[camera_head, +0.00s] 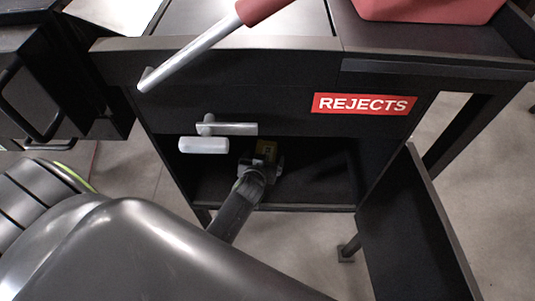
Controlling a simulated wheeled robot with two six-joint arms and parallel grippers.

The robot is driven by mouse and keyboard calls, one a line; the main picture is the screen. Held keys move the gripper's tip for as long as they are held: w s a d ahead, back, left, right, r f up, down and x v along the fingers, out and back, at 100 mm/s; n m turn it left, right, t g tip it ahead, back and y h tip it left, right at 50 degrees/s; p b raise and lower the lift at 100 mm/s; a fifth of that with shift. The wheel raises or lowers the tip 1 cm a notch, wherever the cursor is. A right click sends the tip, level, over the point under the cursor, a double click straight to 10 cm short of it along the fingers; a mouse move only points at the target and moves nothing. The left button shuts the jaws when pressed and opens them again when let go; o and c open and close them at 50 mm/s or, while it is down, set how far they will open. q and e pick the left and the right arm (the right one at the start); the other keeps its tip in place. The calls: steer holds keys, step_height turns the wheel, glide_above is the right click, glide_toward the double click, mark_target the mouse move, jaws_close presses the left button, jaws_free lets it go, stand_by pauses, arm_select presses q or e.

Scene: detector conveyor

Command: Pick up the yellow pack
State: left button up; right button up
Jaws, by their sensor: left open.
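Whether the fingers touch the pack is hard to tell. My left arm comes in from the lower left. My right gripper is not in view.
The black cabinet bears a red REJECTS label (364,104). Its door (410,235) stands open at the right. A metal handle (228,128) juts out above the opening. A red bin (430,8) sits on top. A red-gripped lever (200,48) slants across the top edge.

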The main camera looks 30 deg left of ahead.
arm_select(q)
steer(key=shift+w+a+f, duration=0.1)
steer(key=shift+w+f, duration=0.05)
steer(key=shift+s+r, duration=0.3)
steer(key=shift+r, duration=0.05)
steer(key=shift+c, duration=0.5)
steer(key=shift+s+d, duration=0.1)
steer(key=shift+d, duration=0.1)
steer(key=shift+c, duration=2.3)
steer(key=shift+f, duration=0.1)
steer(key=shift+c, duration=1.4)
steer(key=c, duration=0.6)
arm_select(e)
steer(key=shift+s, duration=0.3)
